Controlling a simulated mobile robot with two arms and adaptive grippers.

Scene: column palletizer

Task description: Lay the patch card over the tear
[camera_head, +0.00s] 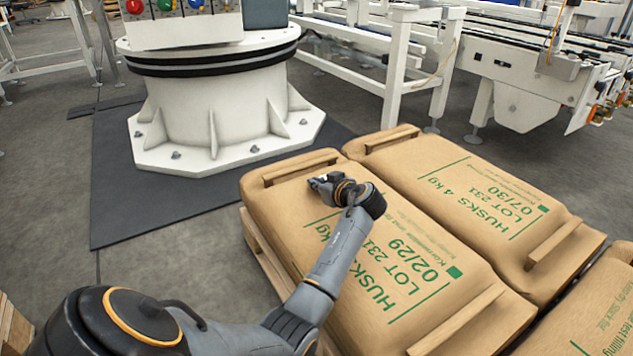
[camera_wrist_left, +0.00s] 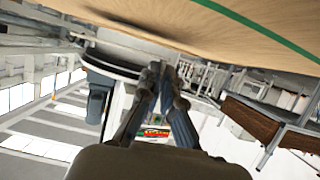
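My left gripper (camera_head: 318,183) is over the far part of the near-left brown sack (camera_head: 385,255), close to its top face. In the left wrist view its fingertips (camera_wrist_left: 162,70) are drawn together, with no card seen between them. The sack's surface (camera_wrist_left: 225,20) fills the top of that view, with a green printed line. The sack is marked HUSKS, LOT 231, 02/29. I cannot make out the patch card or a tear in either view; my arm hides part of the sack. My right gripper is not in view.
A second sack (camera_head: 470,195) lies against the first on the right, and a third (camera_head: 600,310) shows at the lower right. The sacks have raised strips at their ends. A white round pedestal (camera_head: 215,100) stands behind on a dark mat (camera_head: 135,190). Conveyor frames (camera_head: 400,50) stand farther back.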

